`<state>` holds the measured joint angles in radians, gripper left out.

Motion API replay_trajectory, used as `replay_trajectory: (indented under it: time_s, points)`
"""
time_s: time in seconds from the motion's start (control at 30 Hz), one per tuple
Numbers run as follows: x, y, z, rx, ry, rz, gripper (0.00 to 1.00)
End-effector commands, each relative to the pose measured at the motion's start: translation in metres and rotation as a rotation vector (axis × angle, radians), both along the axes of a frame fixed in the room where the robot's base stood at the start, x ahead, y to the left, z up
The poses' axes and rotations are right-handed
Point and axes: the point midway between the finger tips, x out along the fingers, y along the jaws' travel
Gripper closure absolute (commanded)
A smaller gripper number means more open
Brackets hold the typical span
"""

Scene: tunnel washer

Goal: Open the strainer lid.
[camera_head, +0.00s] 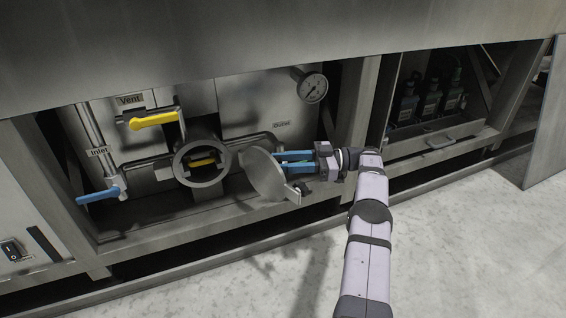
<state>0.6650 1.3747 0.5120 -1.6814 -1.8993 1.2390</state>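The strainer lid (263,178) is a round grey metal disc with a tab (292,194) at its lower right. It stands swung out to the right of the strainer's round mouth (178,163), which is uncovered. Something yellow shows inside the mouth. My gripper (278,161) comes in from the right, with two blue fingers spread apart and pointing left. The fingertips are at the lid's upper right edge, partly behind it. Nothing shows held between the fingers. I cannot tell whether they touch the lid.
A yellow vent handle (153,119) is above left of the mouth, and a blue inlet handle (98,195) is lower left. A frame post (358,112) stands behind my wrist. Clear floor (450,250) lies in front.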

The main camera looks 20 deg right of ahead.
Motion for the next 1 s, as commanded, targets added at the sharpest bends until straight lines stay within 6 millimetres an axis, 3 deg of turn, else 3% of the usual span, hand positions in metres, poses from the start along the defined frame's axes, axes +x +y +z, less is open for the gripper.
replay_trajectory:
  time_s: [0.27,0.73,1.0]
  points:
    - [-0.001,-0.001,0.017,0.000,-0.001,0.000,0.70]
    - [-0.001,0.001,0.095,0.000,-0.010,0.005,0.70]
    - [0.000,0.001,0.105,0.001,-0.004,0.002,0.70]
